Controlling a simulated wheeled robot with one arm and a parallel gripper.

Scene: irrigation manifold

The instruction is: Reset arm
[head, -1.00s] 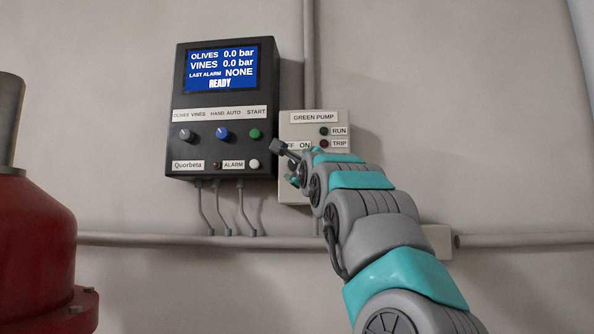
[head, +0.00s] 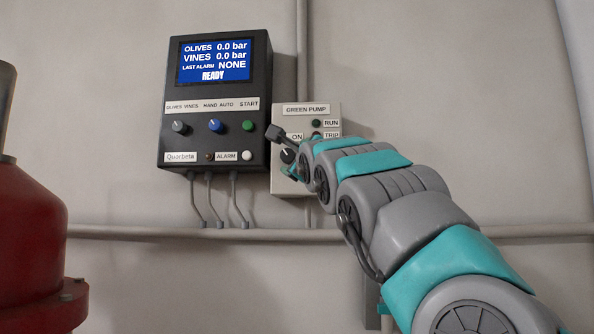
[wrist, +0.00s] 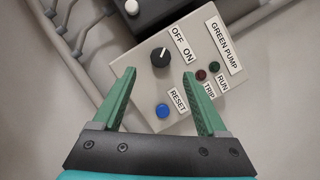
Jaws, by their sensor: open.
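My gripper (wrist: 163,102) is open and empty, its two green fingers apart in the wrist view. In front of it is the grey GREEN PUMP box (wrist: 180,68), with a black OFF/ON knob (wrist: 160,57), a blue RESET button (wrist: 162,110), and RUN and TRIP lamps that both look dark. The blue button shows between the fingers; I cannot tell the distance to it. In the head view my arm covers the lower right of the pump box (head: 306,109), and the knob (head: 288,155) shows beside my wrist. The RESET button is hidden there.
A black control panel (head: 218,60) hangs left of the pump box; its screen reads READY, 0.0 bar, last alarm NONE. Cables run from it to a horizontal pipe (head: 130,233). A red vessel (head: 35,240) stands at the left. The wall at the right is bare.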

